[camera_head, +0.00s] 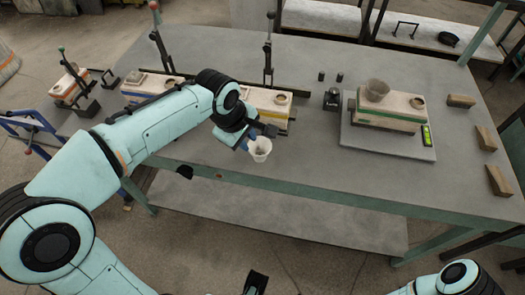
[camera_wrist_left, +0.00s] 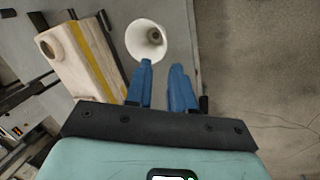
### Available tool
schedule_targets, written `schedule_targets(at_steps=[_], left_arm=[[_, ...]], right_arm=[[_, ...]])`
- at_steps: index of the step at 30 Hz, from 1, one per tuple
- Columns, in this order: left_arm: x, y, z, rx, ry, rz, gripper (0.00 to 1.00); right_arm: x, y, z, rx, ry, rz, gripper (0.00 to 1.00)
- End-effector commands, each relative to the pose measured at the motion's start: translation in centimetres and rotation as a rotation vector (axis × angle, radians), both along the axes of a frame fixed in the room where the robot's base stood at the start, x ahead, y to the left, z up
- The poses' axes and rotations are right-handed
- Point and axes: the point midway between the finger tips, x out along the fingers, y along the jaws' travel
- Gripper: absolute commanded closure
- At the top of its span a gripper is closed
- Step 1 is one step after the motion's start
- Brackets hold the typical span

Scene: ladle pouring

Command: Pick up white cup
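The white cup (camera_head: 260,151) stands upright near the front edge of the grey table, its mouth facing up. In the left wrist view the cup (camera_wrist_left: 147,38) is just beyond the fingertips. My left gripper (camera_head: 251,141) is low beside it. Its two blue fingers (camera_wrist_left: 163,66) are apart with a gap between them and nothing between them. The left finger's tip overlaps the cup's near rim in that view; I cannot tell whether they touch.
A cream block with a yellow stripe (camera_wrist_left: 84,62) lies close left of the fingers. Small wooden blocks (camera_head: 487,139) lie far right. Table in front of the scale is clear.

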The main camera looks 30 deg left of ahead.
Motion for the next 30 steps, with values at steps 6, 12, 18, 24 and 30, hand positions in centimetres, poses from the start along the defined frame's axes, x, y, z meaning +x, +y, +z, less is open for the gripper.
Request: schedule_targets(at_steps=[6,12,18,24,30], left_arm=[[1.1,-0.2,-3.9,0.0,0.004,-0.001,0.77],[1.5,-0.4,-5.2,0.001,0.001,-0.001,0.77],[2.0,-0.6,-8.1,0.0,0.004,-0.003,0.77],[2.7,-0.7,-9.9,0.0,0.001,-0.001,0.77],[2.7,-0.7,-9.9,0.0,-0.001,-0.001,0.77]], right_arm=[[0.2,0.0,-0.6,-0.002,-0.01,-0.002,0.29],[0.3,0.0,-0.7,-0.003,-0.013,-0.003,0.29],[0.5,0.0,-1.1,-0.003,-0.019,-0.004,0.29],[0.6,0.0,-1.3,-0.004,-0.023,-0.005,0.29],[0.6,0.0,-1.2,-0.004,-0.023,-0.005,0.29]])
